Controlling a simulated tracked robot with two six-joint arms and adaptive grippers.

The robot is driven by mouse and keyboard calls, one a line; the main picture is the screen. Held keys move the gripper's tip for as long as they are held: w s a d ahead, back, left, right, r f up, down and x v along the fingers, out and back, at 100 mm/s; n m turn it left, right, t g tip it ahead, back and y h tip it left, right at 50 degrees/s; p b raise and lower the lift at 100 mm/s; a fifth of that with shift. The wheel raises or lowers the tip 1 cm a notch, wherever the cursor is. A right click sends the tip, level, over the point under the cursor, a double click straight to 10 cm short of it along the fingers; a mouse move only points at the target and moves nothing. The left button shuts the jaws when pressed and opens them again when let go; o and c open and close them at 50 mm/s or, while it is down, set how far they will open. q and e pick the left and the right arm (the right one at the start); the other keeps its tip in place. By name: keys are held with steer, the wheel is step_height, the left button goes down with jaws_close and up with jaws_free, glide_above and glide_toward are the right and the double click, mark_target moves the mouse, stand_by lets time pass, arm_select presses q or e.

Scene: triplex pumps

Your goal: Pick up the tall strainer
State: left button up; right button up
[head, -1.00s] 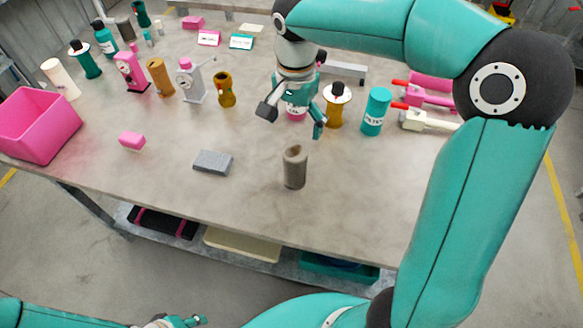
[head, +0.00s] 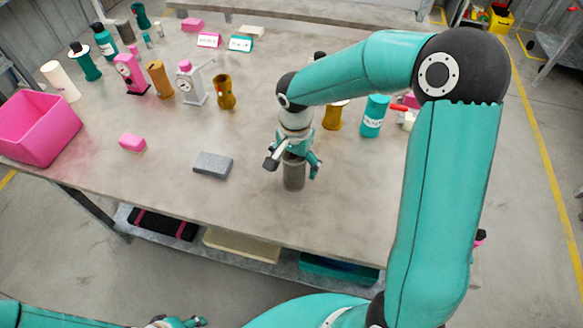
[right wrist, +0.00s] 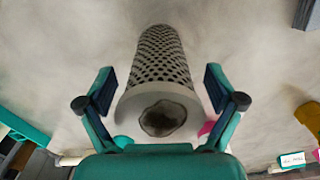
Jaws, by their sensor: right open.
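The tall strainer (head: 293,178) is a grey cylinder standing upright on the table, near its front edge. In the right wrist view the strainer (right wrist: 165,62) shows a perforated wall and a round end with a dark, uneven opening. My right gripper (head: 291,167) is just above and around the strainer's top, hiding part of it. In the right wrist view my right gripper (right wrist: 160,78) is open, one finger on each side of the strainer, with gaps showing. My left gripper (head: 182,322) is at the bottom edge, partly cut off; its jaws are unclear.
A grey block (head: 212,165) and a pink block (head: 132,143) lie left of the strainer. A pink bin (head: 38,127) stands at the table's left end. A teal canister (head: 374,116) and a brown bottle (head: 332,117) stand behind. The table around the strainer is clear.

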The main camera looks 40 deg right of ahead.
steer(key=shift+f, duration=0.1)
steer(key=shift+c, duration=0.3)
steer(key=c, duration=1.1)
steer(key=shift+c, duration=0.2)
